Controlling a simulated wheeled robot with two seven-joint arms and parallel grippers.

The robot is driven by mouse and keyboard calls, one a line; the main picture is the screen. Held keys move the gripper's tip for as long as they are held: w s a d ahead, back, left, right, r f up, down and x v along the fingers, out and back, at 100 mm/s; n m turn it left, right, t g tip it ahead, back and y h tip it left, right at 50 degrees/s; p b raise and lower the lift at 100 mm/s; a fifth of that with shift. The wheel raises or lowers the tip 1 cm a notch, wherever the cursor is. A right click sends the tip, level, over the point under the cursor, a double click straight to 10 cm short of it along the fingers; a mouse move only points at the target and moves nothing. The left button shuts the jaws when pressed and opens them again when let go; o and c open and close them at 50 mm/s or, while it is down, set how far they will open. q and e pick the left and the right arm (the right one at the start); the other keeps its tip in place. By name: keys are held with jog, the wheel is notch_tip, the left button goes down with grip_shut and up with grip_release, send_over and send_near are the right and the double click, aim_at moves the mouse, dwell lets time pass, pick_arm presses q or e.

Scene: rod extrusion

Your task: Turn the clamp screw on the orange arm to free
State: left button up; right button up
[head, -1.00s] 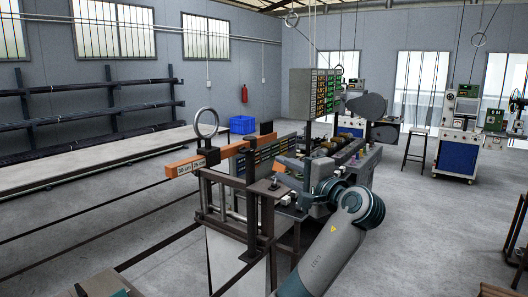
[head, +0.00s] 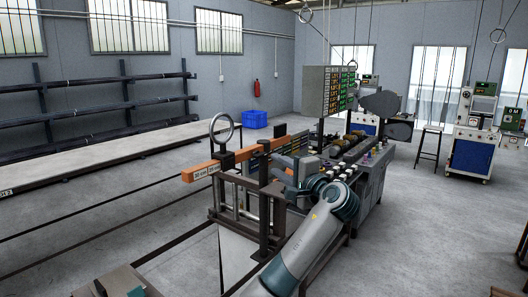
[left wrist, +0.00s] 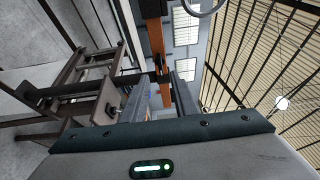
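The orange arm (head: 203,172) is a bar with length labels on top of a dark metal frame (head: 264,215). A black clamp block (head: 223,160) with an upright metal ring (head: 222,128) sits on it. I cannot clearly pick out the clamp screw. My left gripper (head: 284,170) is right of the orange arm, apart from the ring, its fingers small and partly hidden in the head view. In the left wrist view the fingers (left wrist: 158,95) are apart with nothing between them, and the orange arm (left wrist: 155,38) and ring (left wrist: 205,6) lie beyond. My right gripper is out of view.
A machine bench with knobs (head: 350,165) and a display board (head: 328,92) stands behind my left arm. Racks of dark bars (head: 110,105) and a long pale table (head: 90,155) are at the left. A blue crate (head: 255,119) is behind.

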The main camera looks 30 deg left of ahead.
aim_at(262, 156)
pick_arm(q)
jog(key=p+x, duration=0.3)
jog(key=x, duration=0.5)
jog(key=shift+r+p, duration=0.1)
jog(key=shift+p, duration=0.2)
jog(key=shift+w+a, duration=0.15)
jog(key=shift+a, duration=0.25)
grip_shut()
